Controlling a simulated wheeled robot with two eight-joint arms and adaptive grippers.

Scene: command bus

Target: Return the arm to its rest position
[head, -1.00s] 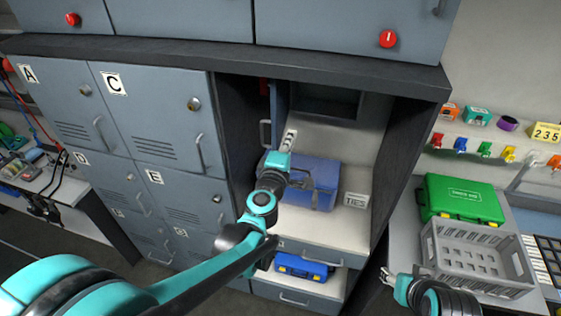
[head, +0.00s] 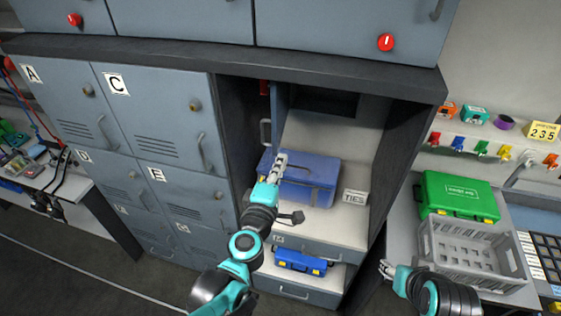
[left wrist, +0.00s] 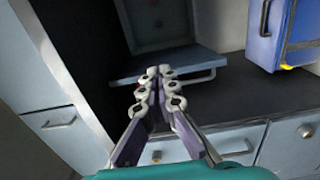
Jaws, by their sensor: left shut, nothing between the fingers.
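My left arm comes in from the bottom of the head view. Its gripper (head: 280,160) is in front of the open locker compartment and points up over the blue case (head: 312,182). It covers part of that case. In the left wrist view the gripper's fingers (left wrist: 160,85) are together with nothing between them. My right gripper (head: 386,268) is at the lower right of the head view, left of the grey crate; its fingers are too small to read.
Grey lockers (head: 160,100) stand at left. At right are a green case (head: 458,194) and a grey crate (head: 428,250). Floor shows at lower left (head: 100,270).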

